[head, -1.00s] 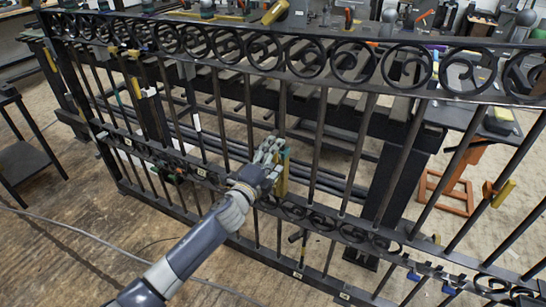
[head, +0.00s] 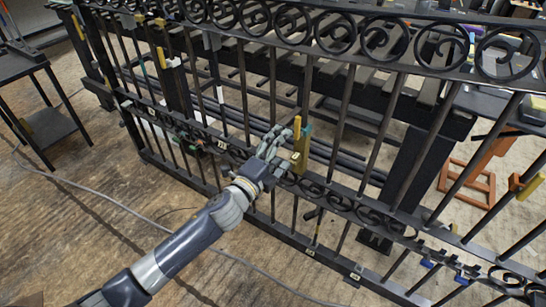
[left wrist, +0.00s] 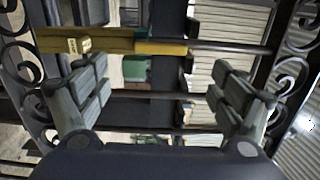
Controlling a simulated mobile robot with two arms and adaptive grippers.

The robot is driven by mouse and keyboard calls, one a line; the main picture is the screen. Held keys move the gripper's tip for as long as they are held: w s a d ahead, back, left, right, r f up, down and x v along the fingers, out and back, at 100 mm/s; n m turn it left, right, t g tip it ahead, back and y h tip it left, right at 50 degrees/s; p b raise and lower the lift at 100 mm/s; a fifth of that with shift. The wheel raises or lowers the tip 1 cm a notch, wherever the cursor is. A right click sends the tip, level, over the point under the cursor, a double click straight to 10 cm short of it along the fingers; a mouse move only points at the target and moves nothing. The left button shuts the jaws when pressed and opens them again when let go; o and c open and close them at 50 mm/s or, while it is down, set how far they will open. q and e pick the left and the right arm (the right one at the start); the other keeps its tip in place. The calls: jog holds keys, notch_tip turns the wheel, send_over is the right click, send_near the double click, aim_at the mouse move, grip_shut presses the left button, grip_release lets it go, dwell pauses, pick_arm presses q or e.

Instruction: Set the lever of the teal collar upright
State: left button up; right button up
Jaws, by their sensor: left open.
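The teal collar (head: 308,131) sits on an upright bar of the black gate, mostly hidden by its yellow lever (head: 297,128). The lever appears to run along the bar, pointing up, with a wider yellow block below. In the left wrist view the yellow lever (left wrist: 160,48) runs sideways along a bar, with a small teal edge (left wrist: 150,34) showing beside it. My left gripper (head: 276,145) is open just left of the collar; its fingers show apart in the left wrist view (left wrist: 162,88), with no object between the tips. My right gripper is out of view.
The black gate (head: 350,195) with scrollwork spans the view. Other yellow levers sit on bars at left (head: 162,58) and right (head: 530,188). A dark side table (head: 48,127) stands at left, an orange stool (head: 470,185) behind the gate. A grey cable (head: 100,195) crosses the wooden floor.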

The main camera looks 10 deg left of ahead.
pick_arm(q)
jog(key=shift+v, duration=2.05)
